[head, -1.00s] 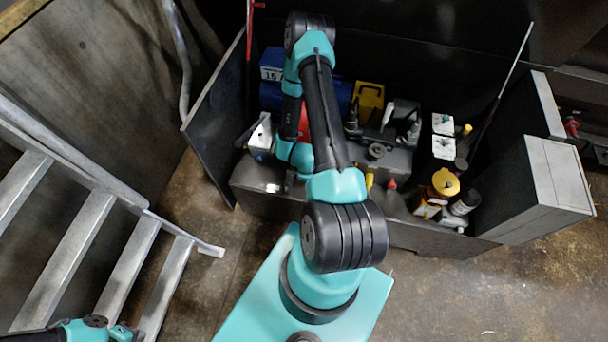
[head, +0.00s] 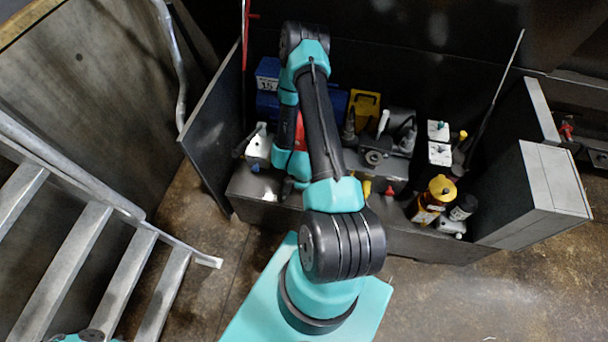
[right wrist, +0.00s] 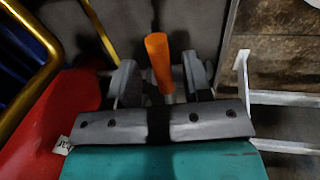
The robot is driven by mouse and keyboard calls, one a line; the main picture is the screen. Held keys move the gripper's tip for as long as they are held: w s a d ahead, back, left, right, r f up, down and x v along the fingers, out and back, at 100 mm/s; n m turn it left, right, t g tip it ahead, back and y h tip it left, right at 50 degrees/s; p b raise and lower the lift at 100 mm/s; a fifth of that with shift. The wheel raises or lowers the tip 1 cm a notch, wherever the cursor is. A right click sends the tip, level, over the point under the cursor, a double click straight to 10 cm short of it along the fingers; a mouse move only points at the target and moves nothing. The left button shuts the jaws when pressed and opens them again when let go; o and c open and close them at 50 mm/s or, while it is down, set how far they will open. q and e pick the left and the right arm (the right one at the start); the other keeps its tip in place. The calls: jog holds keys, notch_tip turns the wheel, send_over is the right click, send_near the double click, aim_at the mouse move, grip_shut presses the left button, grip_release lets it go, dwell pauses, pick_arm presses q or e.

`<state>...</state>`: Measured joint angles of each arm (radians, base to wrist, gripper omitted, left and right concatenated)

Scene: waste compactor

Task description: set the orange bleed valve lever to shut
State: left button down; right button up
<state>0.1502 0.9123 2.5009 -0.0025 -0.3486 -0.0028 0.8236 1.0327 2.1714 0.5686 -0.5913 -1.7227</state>
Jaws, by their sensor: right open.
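The orange bleed valve lever (right wrist: 158,62) shows in the right wrist view as an upright orange bar. My right gripper (right wrist: 160,78) is open, with one finger on each side of the lever. Whether either finger touches it I cannot tell. In the head view my right arm reaches over the bench and hides the lever. My left gripper is out of view; only a bit of teal arm shows at the bottom left edge.
In the right wrist view a red body (right wrist: 65,110) and a yellow rail (right wrist: 30,75) lie left of the gripper. In the head view a yellow-capped container (head: 440,190) and several fittings stand right of my arm. A metal ladder (head: 75,260) stands at the left.

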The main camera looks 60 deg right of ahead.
jog(key=s+a+r, duration=0.1)
jog(key=a+r, duration=0.2)
jog(key=r, duration=1.3)
jog(key=shift+r, duration=0.35)
jog(key=shift+a, duration=0.15)
jog(key=w+a+f+m+y, duration=0.1)
jog(key=w+a+m+y, duration=0.1)
jog(key=a, duration=0.6)
jog(key=w+a+f+m+y, duration=0.1)
jog(key=w+a+y, duration=0.1)
jog(key=w+a, duration=0.3)
jog(key=w+a+f+m+y, duration=0.1)
jog(key=w+a+m, duration=0.1)
jog(key=a, duration=0.9)
jog(key=shift+w+a+f+m+y, duration=0.2)
jog(key=shift+w+f+m+y, duration=0.15)
jog(key=shift+w, duration=0.3)
